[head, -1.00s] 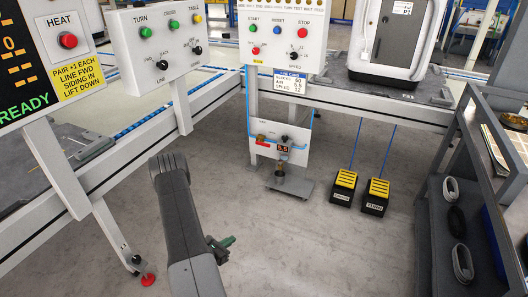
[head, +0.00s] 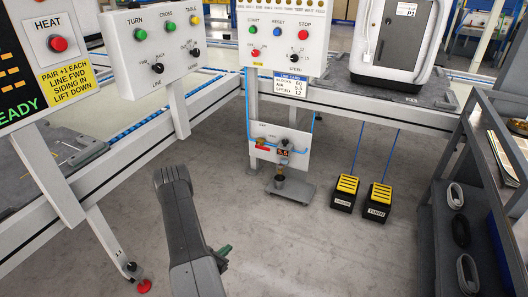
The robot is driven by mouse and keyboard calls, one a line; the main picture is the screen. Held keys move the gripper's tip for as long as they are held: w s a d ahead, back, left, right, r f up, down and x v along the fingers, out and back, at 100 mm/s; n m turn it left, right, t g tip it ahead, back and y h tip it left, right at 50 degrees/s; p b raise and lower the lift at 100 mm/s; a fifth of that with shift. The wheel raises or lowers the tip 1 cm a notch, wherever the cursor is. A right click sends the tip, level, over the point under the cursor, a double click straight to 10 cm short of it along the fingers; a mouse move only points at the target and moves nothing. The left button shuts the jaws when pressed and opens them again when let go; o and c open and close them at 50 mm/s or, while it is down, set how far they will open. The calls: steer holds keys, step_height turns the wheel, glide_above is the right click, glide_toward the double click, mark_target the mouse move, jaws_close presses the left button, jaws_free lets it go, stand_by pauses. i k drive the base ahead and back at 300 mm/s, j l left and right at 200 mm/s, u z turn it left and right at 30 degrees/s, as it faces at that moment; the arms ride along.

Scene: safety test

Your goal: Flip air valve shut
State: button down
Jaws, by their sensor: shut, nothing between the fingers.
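The air panel (head: 296,139) is a small white plate low on the frame leg, with blue air lines and a small red-lit display (head: 283,152). A small red lever (head: 262,146) sits at its left and looks roughly level; it is too small to read its exact position. A dark knob and brass fittings show on the plate. My gripper (head: 223,256) shows only in part, as dark green-tipped fingers beside my grey arm at the lower middle. It is shut and empty, apart from the panel, in front of it and to its lower left in the picture.
Two yellow-topped pedals (head: 346,191) stand to the right. A grey shelf cart (head: 441,225) is at far right. The middle floor is clear.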

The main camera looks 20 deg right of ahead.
mark_target(258, 146)
steer(key=i+l, duration=0.4)
steer(key=i+l+u, duration=0.1)
steer(key=i+l, duration=0.25)
steer(key=l, duration=0.15)
steer(key=i+l, duration=0.4)
steer(key=i+l+u, duration=0.15)
steer(key=i+l, duration=0.2)
steer(key=l, duration=0.25)
